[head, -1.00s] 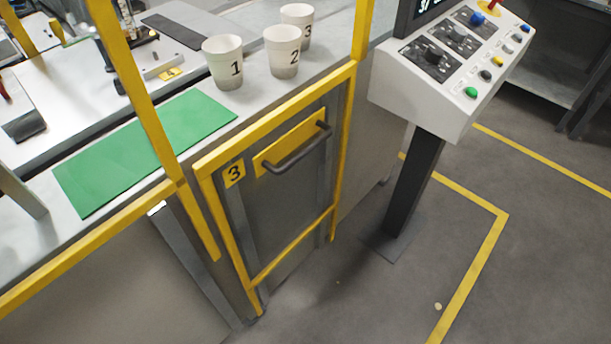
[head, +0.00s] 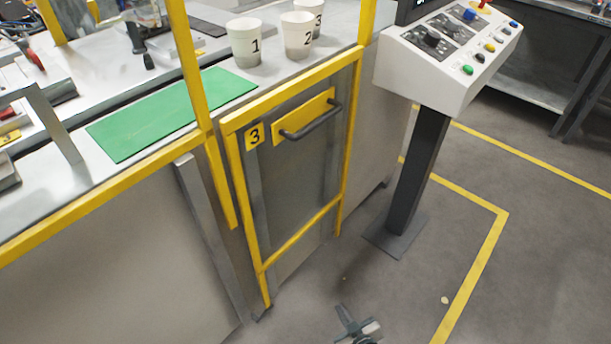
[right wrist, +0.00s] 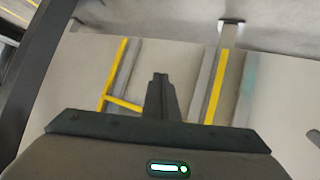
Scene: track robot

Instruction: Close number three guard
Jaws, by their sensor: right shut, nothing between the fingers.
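The number three guard (head: 300,180) is a grey panel in a yellow frame, with a "3" label and a dark bar handle (head: 312,120) on a yellow plate. It sits low between yellow posts, its top rail near bench height, with the space above it open. My right gripper (head: 357,326) is at the bottom edge of the head view, low over the floor, in front of the guard and apart from it. In the right wrist view its fingers (right wrist: 160,95) are shut and empty, with yellow frame bars (right wrist: 115,75) beyond. My left gripper is not in view.
A control console (head: 450,55) on a dark post (head: 412,185) stands right of the guard. White numbered cups (head: 245,45) and a green mat (head: 170,115) are on the bench behind. Yellow-lined floor (head: 480,255) is clear at the right front.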

